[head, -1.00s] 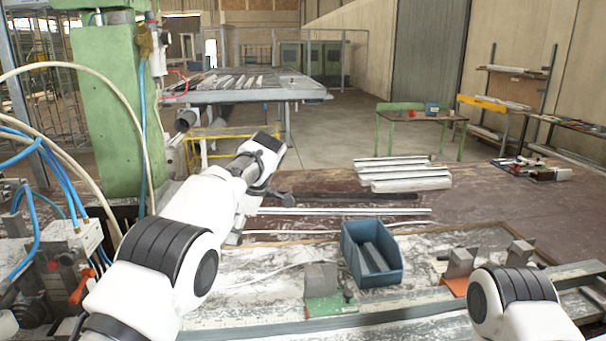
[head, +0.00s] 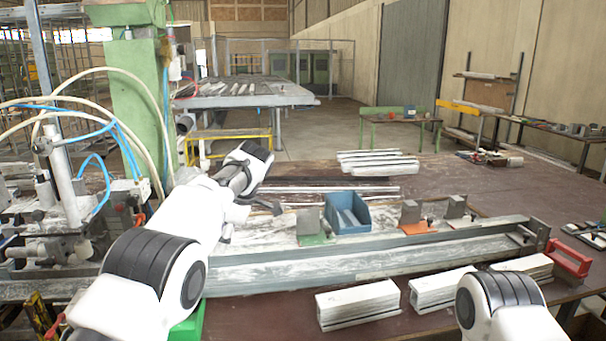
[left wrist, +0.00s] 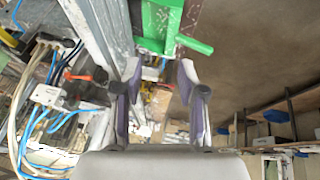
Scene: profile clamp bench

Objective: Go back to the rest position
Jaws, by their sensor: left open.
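My left arm comes in from the lower left in the head view and reaches over the bench. My left gripper (head: 250,215) is at its far end, partly hidden behind the white wrist, near the left end of the long grey rail (head: 330,265). In the left wrist view the two fingers of the left gripper (left wrist: 161,80) stand apart with nothing between them. My right arm shows only as a white and black link (head: 500,300) at the lower right; its gripper is outside the frame.
A blue bin (head: 348,217) stands behind the rail, beside a grey block on a green base (head: 311,228). White profiles (head: 358,304) lie on the near bench, others (head: 377,163) at the back. A green part with a handle (left wrist: 160,28) is ahead in the wrist view.

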